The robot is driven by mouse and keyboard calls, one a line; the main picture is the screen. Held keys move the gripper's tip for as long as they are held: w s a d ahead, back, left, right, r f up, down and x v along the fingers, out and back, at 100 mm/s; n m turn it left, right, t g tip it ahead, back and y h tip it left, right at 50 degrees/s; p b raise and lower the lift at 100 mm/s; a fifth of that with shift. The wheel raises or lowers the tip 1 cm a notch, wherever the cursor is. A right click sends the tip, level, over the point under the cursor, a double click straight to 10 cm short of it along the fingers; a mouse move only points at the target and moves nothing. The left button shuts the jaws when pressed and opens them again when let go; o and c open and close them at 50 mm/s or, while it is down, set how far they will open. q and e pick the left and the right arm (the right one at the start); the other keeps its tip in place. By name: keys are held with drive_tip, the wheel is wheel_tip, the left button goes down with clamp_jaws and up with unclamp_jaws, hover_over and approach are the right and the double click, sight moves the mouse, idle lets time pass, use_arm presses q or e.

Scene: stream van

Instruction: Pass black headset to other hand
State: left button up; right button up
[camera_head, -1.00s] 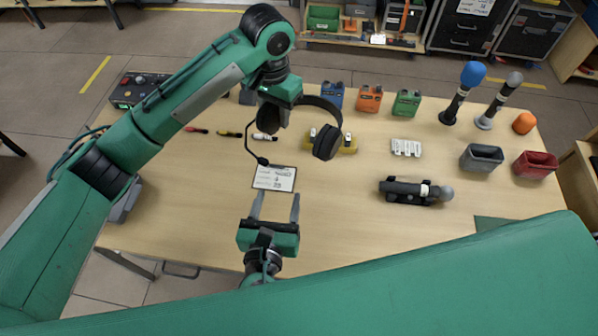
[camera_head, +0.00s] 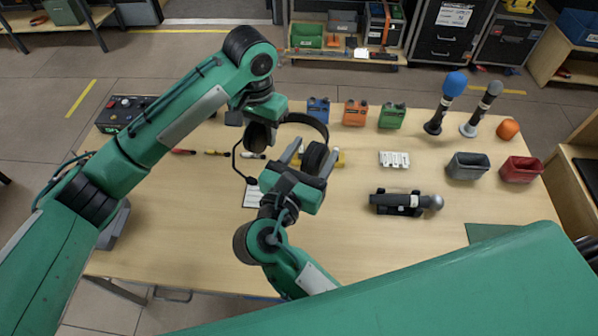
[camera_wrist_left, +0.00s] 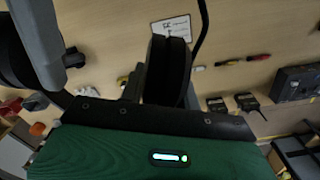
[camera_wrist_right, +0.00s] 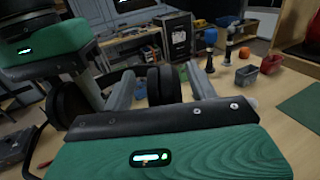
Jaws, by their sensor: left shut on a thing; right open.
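The black headset (camera_head: 318,122) is held above the table by my left gripper (camera_head: 260,122), which is shut on it at the left ear cup. An ear cup and a thin microphone boom show in the left wrist view (camera_wrist_left: 168,70). The headband arches to the right, and the other ear cup (camera_head: 314,157) hangs free of the left gripper. My right gripper (camera_head: 311,158) is open with its fingers on either side of that cup. In the right wrist view the cup (camera_wrist_right: 163,84) shows between the fingers; I cannot tell whether they touch it.
The wooden table (camera_head: 330,225) is clear at the front. A microphone in a black cradle (camera_head: 400,203) lies right of the right gripper. Blue, orange (camera_head: 355,112) and green packs stand behind. Two upright microphones, a grey bin (camera_head: 467,167) and a red bin (camera_head: 521,170) are at the right.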

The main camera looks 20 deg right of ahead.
drive_tip(key=shift+x, duration=1.3)
drive_tip(key=shift+c, duration=0.5)
drive_tip(key=c, duration=1.1)
use_arm(q)
drive_tip(key=o, duration=1.2)
drive_tip(key=shift+c, duration=0.2)
use_arm(e)
drive_tip(key=shift+o, duration=0.2)
